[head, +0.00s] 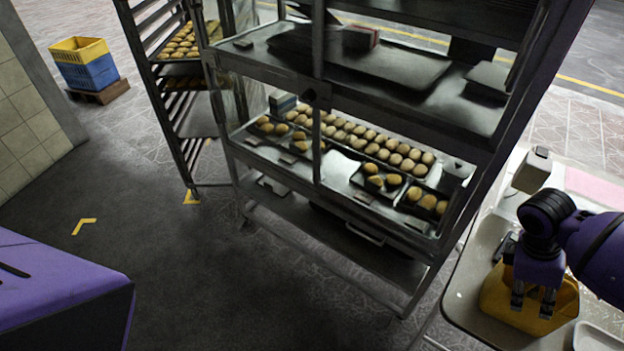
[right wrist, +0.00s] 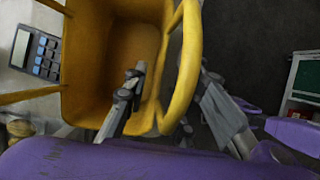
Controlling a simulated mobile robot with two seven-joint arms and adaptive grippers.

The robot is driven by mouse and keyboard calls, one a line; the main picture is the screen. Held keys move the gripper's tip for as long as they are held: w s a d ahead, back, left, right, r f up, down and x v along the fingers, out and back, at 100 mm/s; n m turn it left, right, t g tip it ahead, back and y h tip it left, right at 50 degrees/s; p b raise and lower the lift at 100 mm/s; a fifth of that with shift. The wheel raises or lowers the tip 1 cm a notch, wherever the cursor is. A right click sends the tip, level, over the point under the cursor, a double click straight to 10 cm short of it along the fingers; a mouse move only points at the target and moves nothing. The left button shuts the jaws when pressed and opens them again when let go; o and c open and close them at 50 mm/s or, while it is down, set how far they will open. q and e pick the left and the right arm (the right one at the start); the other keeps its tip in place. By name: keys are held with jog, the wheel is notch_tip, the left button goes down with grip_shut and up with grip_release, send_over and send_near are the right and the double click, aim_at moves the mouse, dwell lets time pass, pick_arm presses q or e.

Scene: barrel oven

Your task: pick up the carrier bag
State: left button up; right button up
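The carrier bag (head: 496,297) is yellow, open at the top, and stands on the light table at the right edge of the head view. In the right wrist view the bag (right wrist: 95,45) fills the upper middle, with its rounded handle (right wrist: 190,60) near me. My right gripper (head: 532,301) points down at the bag. In the right wrist view my right gripper (right wrist: 170,82) has one finger inside the bag and the other outside, with the near wall and handle between them. The fingers are spread apart. My left gripper is out of view.
A calculator (right wrist: 35,52) lies beside the bag. A metal rack (head: 330,205) with trays of buns stands left of the table (head: 465,285). A white tray (head: 597,337) sits at the table's front right. Yellow and blue crates (head: 85,63) stand far left. The dark floor between is clear.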

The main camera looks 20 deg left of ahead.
jog(key=shift+d+f, duration=0.2)
jog(key=shift+f, duration=0.25)
grip_shut()
jog(key=shift+r, duration=0.1)
